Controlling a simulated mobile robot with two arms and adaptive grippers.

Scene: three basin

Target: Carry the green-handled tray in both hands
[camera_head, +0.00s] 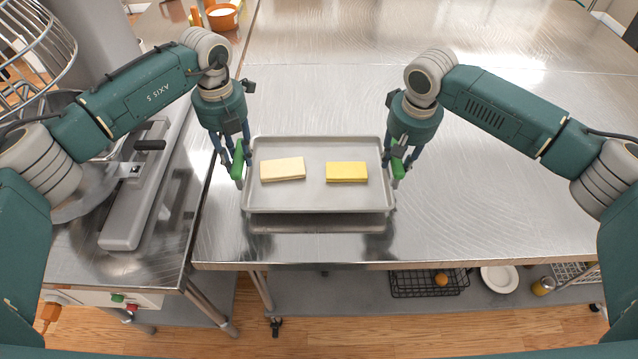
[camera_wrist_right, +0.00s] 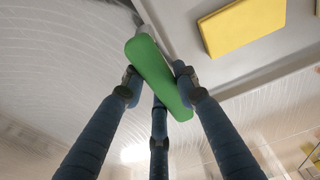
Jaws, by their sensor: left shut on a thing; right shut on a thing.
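The grey metal tray (camera_head: 318,201) with green handles is in the middle of the head view, over the steel table. A shadow or reflection shows below its front edge, so it seems raised a little. A pale cream block (camera_head: 283,169) and a yellow block (camera_head: 347,172) lie on it, apart. My left gripper (camera_head: 236,166) is shut on the left green handle (camera_head: 238,161). My right gripper (camera_head: 397,164) is shut on the right green handle (camera_head: 398,169). In the right wrist view, its fingers close around the green handle (camera_wrist_right: 158,78), with the yellow block (camera_wrist_right: 242,25) beyond.
The steel table (camera_head: 490,200) is clear right of the tray and behind it. At left stand a grey machine (camera_head: 135,205) and a wire whisk or guard (camera_head: 30,50). An orange bowl (camera_head: 221,17) is at the back left. A lower shelf holds a black wire basket (camera_head: 428,284) and a white plate (camera_head: 499,279).

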